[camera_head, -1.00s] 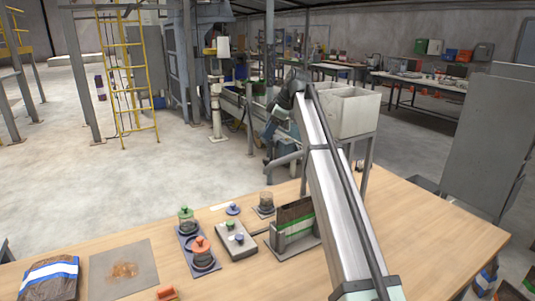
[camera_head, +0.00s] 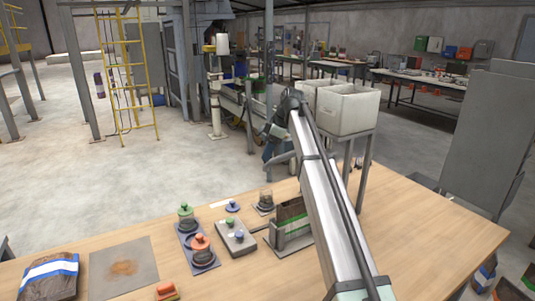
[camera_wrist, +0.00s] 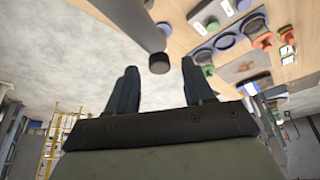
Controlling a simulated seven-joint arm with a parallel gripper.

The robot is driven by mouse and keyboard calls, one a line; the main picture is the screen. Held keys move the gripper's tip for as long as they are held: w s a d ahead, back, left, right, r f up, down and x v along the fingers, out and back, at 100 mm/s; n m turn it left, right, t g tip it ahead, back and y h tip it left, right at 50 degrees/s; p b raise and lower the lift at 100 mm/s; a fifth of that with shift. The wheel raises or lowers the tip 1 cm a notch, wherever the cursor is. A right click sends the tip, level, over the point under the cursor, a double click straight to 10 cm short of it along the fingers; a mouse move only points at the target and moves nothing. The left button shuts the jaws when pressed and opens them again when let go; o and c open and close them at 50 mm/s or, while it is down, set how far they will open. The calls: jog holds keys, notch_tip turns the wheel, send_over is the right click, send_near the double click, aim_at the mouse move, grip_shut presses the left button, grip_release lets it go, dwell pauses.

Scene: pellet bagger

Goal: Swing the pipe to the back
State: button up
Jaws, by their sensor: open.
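In the wrist view the pipe (camera_wrist: 138,22) comes in from the top left and ends in a dark round tip (camera_wrist: 159,63). My gripper (camera_wrist: 158,84) is open, with its two dark fingers apart and nothing between them. The pipe's tip lies just ahead of the gap between the fingers; I cannot tell how far off.
The wooden table (camera_head: 440,235) carries a green-topped pot (camera_head: 186,218), an orange-topped pot (camera_head: 202,250), a grey control box (camera_head: 236,240) and a bag in a metal holder (camera_head: 290,226). White bins (camera_head: 347,108) stand behind my arm. Open floor (camera_head: 100,180) lies left.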

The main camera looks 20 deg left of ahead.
jog(key=shift+a+f, duration=0.25)
jog(key=shift+f, duration=0.3)
jog(key=shift+c, duration=0.2)
grip_shut()
